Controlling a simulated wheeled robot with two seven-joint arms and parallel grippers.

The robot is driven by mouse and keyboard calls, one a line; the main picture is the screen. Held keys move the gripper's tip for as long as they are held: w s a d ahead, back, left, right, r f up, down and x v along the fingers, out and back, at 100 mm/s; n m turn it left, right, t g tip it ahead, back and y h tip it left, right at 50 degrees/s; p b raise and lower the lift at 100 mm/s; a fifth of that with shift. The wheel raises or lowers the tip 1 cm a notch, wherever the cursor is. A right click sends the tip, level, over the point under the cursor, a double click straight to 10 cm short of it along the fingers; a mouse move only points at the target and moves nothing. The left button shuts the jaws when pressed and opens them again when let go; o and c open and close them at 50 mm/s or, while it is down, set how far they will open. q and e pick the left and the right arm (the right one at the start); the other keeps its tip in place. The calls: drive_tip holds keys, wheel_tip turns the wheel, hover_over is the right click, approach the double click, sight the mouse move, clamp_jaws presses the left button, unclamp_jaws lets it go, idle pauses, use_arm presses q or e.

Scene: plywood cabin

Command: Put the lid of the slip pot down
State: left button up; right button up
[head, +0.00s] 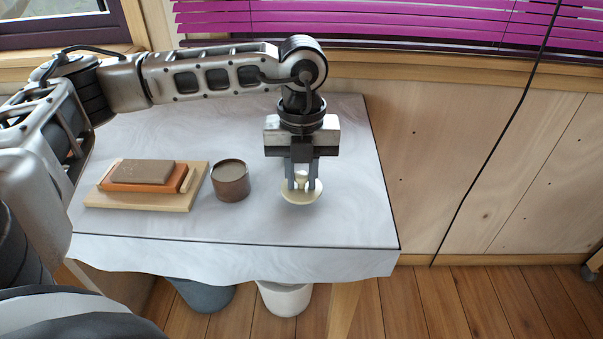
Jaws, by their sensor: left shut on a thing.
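My left gripper (301,182) points down over the right part of the table. It is shut on the knob of a cream, round lid (300,196). The lid is level, at or just above the cloth; I cannot tell whether it touches. A brown cylindrical pot (231,181) stands upright to the left of the lid, apart from it. It has no lid on it, and a greyish-brown surface shows inside its rim. My right gripper is not in view.
The table (345,135) has a pale marbled cloth. A wooden board (135,203) with an orange-and-brown block (145,174) lies left of the pot. A grey bucket (203,294) and a white bucket (285,298) stand below the front edge. The cloth right of the lid is clear.

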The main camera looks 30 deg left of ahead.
use_arm(q)
drive_tip(key=shift+f, duration=0.5)
drive_tip(key=shift+f, duration=0.1)
